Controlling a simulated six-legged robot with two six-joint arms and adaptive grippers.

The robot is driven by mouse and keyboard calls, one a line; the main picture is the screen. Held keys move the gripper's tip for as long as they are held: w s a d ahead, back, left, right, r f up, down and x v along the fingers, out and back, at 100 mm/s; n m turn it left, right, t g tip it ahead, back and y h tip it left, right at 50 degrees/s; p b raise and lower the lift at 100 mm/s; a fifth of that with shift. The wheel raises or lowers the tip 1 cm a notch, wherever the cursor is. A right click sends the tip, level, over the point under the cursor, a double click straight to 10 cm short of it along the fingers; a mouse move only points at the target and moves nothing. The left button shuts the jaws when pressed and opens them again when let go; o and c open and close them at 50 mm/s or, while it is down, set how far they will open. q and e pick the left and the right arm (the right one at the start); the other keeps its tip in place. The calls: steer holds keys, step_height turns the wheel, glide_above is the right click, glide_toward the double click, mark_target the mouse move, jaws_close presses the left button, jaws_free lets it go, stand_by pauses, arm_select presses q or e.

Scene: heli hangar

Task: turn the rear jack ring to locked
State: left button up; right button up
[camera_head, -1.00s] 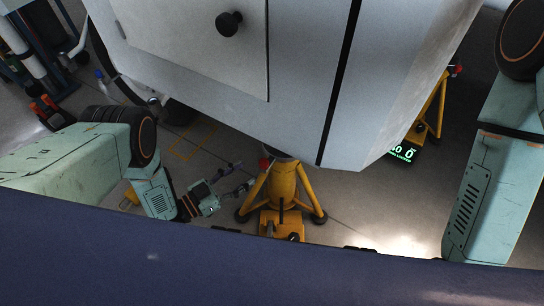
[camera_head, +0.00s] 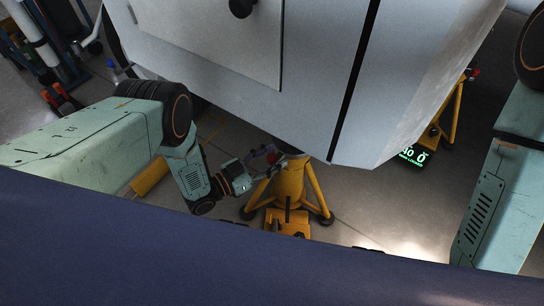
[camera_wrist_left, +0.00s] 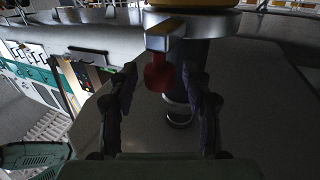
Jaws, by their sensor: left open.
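A yellow tripod jack (camera_head: 290,183) stands under the grey aircraft body in the head view. A red knob (camera_head: 272,158) shows at its upper left. In the left wrist view, the red knob (camera_wrist_left: 158,75) hangs from a short arm on a grey ring (camera_wrist_left: 196,20) around the jack's post. My left gripper (camera_head: 262,160) is at the jack's upper left. In the wrist view the gripper's fingers (camera_wrist_left: 160,92) are open, with the knob between them, and gaps show on both sides. My right gripper is out of view. Ring markings are not readable.
The aircraft body (camera_head: 220,45) hangs low over the jack. A second yellow jack (camera_head: 452,112) stands at the right, beside a small display with green lit figures (camera_head: 413,155). A blue trolley (camera_head: 62,62) stands at the far left. Floor is clear right of the near jack.

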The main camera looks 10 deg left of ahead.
arm_select(q)
jaws_close()
stand_by(0.4)
